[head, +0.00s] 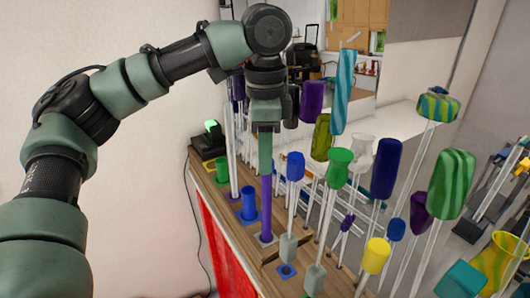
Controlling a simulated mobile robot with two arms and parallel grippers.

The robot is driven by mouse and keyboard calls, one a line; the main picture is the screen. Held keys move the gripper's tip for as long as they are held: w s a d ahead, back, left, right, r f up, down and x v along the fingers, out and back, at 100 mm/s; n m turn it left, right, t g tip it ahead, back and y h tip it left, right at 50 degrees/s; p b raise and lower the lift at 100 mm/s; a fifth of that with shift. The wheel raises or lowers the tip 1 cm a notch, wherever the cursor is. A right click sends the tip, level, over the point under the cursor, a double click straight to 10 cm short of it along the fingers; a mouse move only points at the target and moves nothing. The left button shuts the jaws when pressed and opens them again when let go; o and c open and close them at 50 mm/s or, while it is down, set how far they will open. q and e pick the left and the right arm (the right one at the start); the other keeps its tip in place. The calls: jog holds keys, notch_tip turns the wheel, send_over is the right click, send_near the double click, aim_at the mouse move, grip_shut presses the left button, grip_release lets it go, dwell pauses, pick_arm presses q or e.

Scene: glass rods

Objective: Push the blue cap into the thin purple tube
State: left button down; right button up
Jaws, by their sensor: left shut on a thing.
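The thin purple tube (266,208) stands upright on a pale square plate near the right edge of a wooden ledge. My left gripper (265,152) is directly above it, pointing straight down, with its fingertips at the tube's upper end. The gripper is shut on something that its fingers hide. I cannot tell whether this is the tube's top or a cap, and no blue shows there. A blue cap-like piece (295,166) on a clear rod stands just to the right, apart from the fingers. My right gripper is not in view.
A short blue tube (249,202) and a green one (222,171) stand on the wooden ledge (234,222) left of the purple tube. Many clear rods with coloured tops crowd the right, including a green one (338,167). A small black box (208,141) is behind.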

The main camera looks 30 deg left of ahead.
pick_arm(q)
jog(key=shift+f, duration=0.15)
jog(key=c, duration=1.5)
grip_release()
jog(key=shift+o, duration=0.2)
jog(key=shift+r, duration=1.55)
notch_tip(320, 180, up, 8)
jog(key=shift+f, duration=0.1)
